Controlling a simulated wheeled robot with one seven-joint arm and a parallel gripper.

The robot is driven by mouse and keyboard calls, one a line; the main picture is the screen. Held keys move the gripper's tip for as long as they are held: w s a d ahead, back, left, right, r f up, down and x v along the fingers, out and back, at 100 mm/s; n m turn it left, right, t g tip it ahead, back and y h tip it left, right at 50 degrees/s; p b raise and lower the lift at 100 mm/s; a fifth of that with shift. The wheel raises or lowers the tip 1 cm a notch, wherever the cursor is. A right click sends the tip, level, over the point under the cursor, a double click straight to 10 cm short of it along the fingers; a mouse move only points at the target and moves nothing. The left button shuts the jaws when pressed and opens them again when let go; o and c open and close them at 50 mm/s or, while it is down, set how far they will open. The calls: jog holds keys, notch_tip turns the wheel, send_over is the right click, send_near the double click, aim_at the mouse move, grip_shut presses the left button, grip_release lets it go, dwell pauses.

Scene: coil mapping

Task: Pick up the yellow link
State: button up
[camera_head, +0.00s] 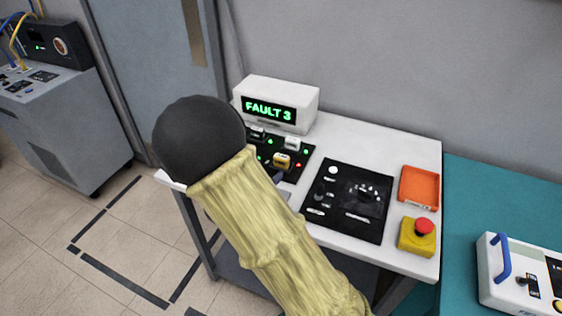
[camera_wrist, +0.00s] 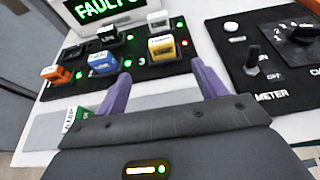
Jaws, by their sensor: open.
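The yellow link (camera_wrist: 162,47) sits in the black socket panel (camera_wrist: 190,66) in the wrist view, right of a blue link. It also shows in the head view as a small yellow block (camera_head: 282,160) just beyond my arm. My gripper (camera_wrist: 162,80) is open, its two purple fingers apart and pointing toward the panel. The yellow link lies ahead of the gap between the fingers, and nothing is between them. In the head view my arm hides most of the gripper and part of the panel.
Blue (camera_wrist: 103,60), orange (camera_wrist: 57,75), white (camera_wrist: 157,18) and black (camera_wrist: 107,36) links stand on the panel around the yellow one. The fault display (camera_head: 276,106) is behind. A dial panel (camera_head: 350,200), orange tray (camera_head: 419,187) and emergency button (camera_head: 418,236) are to the right.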

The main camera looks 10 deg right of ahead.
aim_at(284, 157)
jog(key=p+x, duration=0.1)
jog(key=x, duration=0.9)
jog(key=shift+f, duration=0.15)
jog(key=shift+p+x, duration=0.6)
jog(key=shift+x, duration=2.1)
jog(key=c, duration=1.1)
